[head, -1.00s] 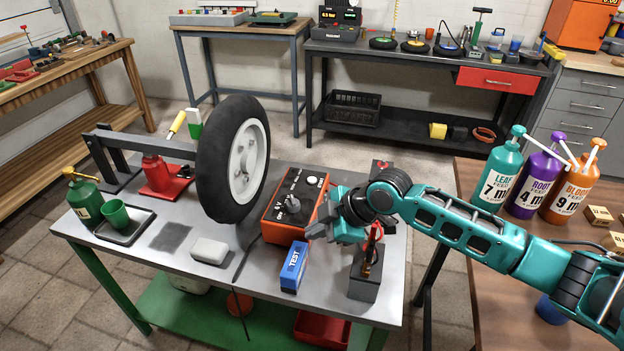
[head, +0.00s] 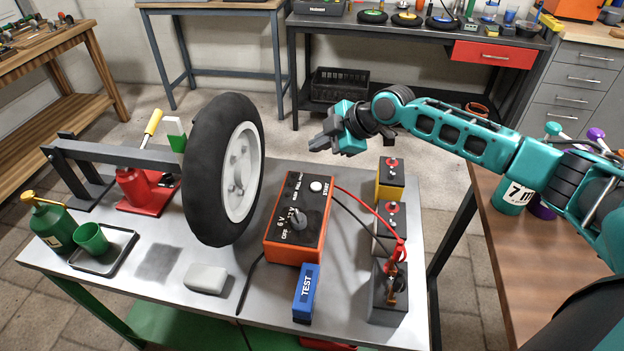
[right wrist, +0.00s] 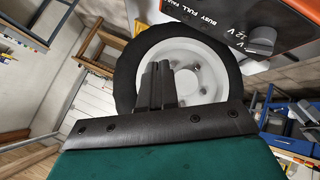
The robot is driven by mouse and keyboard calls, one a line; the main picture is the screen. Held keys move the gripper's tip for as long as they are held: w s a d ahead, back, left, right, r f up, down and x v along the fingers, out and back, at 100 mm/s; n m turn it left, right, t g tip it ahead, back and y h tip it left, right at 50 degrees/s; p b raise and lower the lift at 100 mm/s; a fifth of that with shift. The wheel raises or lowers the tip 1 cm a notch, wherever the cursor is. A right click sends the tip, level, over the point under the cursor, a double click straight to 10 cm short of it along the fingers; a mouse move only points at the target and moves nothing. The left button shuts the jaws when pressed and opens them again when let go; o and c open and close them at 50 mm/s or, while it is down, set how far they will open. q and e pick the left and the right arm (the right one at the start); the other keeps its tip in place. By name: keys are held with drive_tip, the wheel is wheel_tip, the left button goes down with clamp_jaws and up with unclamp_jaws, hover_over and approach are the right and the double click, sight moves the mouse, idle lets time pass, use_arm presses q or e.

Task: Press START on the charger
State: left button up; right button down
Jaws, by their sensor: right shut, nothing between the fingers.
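The charger (head: 283,247) is an orange box with a black top on the metal table. Its white round START button (head: 316,187) is at the top right of the panel, and a grey knob (head: 298,219) sits in the middle. Red and black leads run from it to a battery (head: 388,290) on the right. My right gripper (head: 318,142) is shut and empty, raised above and beyond the charger, apart from it. In the right wrist view the shut fingers (right wrist: 162,85) point toward the wheel, and the charger's edge (right wrist: 215,25) shows at the top right. My left gripper is not in view.
A wheel with a black tire (head: 212,170) stands upright left of the charger. A blue TEST device (head: 306,293) lies in front of it. More batteries (head: 391,180) stand to the right.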

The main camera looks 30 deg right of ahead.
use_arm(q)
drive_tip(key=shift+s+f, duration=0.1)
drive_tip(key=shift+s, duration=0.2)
use_arm(e)
drive_tip(key=shift+s, duration=0.1)
drive_tip(key=shift+f, duration=0.1)
hover_over(319, 187)
wheel_tip(319, 187, down, 4)
drive_tip(key=shift+s+f+b, duration=0.1)
drive_tip(key=shift+f+b, duration=0.05)
drive_tip(key=shift+b, duration=0.2)
wheel_tip(319, 187, down, 4)
drive_tip(key=b, duration=0.3)
drive_tip(key=shift+f+b, duration=0.2)
drive_tip(key=shift+b, duration=0.15)
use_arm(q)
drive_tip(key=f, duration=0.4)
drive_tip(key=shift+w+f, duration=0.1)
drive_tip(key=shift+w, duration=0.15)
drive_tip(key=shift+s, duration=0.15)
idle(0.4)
